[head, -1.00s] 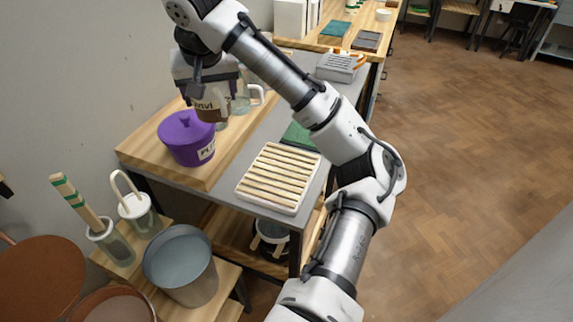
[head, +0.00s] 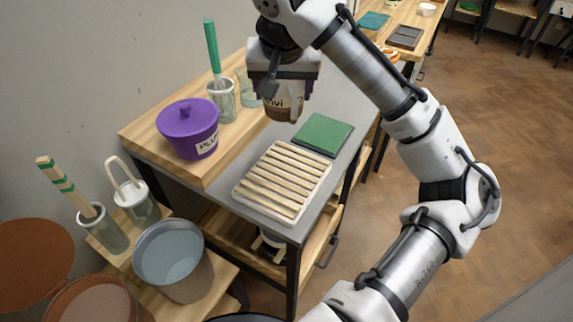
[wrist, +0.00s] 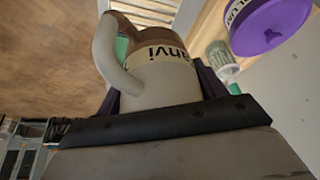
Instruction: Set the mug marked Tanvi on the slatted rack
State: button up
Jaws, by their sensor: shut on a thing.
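The mug (head: 284,107) has a brown and pale body with a label whose visible end reads "nvi"; "anvi" shows in the wrist view, where the mug (wrist: 160,85) has its handle on the left. My gripper (head: 283,90) is shut on the mug and holds it in the air, above and behind the green mat. The slatted rack (head: 283,183), pale with wooden slats, lies on the grey bench top nearer than the mug. No objects lie on its slats. Part of the rack (wrist: 150,14) shows behind the mug in the wrist view.
A purple lidded pot (head: 188,129) stands on the raised wooden board (head: 150,140) left of the rack. A green mat (head: 323,134) lies behind the rack. A glass holder with a green-handled tool (head: 212,48) stands beside the pot. A metal bucket (head: 172,255) stands low at front left.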

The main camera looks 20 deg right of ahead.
notch_tip(320, 180, down, 18)
jog(key=shift+f+b, duration=0.25)
jog(key=shift+b, duration=0.35)
jog(key=shift+f, duration=0.15)
jog(key=o, duration=1.2)
jog(key=shift+c, duration=0.2)
jog(key=shift+r, duration=0.3)
jog(key=p+v, duration=0.1)
jog(key=v, duration=1)
jog(key=shift+r, duration=0.35)
jog(key=shift+s, duration=0.1)
